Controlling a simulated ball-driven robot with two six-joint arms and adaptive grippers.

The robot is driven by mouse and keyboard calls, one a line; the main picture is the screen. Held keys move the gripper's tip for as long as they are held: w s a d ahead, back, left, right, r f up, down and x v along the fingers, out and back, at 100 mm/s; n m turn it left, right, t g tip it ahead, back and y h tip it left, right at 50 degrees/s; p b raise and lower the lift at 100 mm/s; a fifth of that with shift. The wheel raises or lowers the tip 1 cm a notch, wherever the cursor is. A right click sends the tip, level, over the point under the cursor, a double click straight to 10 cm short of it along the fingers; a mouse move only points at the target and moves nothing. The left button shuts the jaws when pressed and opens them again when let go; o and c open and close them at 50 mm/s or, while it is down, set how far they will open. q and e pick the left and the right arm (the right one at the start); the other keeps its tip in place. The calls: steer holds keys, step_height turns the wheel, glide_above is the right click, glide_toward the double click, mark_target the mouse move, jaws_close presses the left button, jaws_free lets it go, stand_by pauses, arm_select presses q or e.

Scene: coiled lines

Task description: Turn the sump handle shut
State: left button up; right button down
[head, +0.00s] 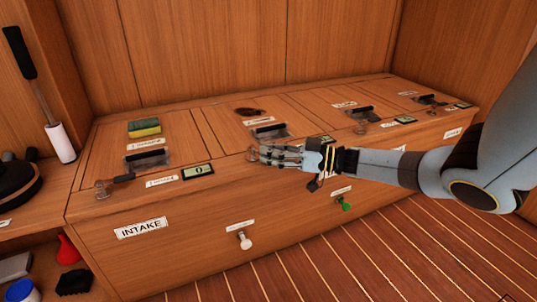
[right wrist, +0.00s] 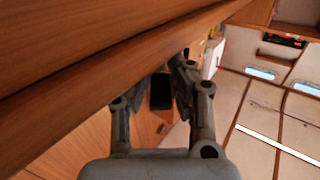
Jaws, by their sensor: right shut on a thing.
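My right gripper (head: 268,155) reaches in from the right to the front edge of the wooden counter. Its fingers are shut on a handle (head: 252,155) at the second station from the left. The fingers hide most of this handle. The small label (head: 262,121) beside that station is too small to read, so I cannot confirm that it is the sump. In the right wrist view, a dark block (right wrist: 160,92) shows between the two fingers (right wrist: 158,78). My left gripper is not in view.
Similar handles stand at the left station (head: 115,182), the third (head: 362,115) and the far right (head: 430,100). A sponge (head: 144,128) lies on the counter. A white knob (head: 244,240) and a green knob (head: 345,204) stick out of the front. A readout (head: 197,171) shows 0.

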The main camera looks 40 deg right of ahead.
steer(key=shift+d, duration=0.1)
steer(key=c, duration=1.2)
jaws_free()
steer(key=shift+s, duration=0.1)
steer(key=v, duration=1.2)
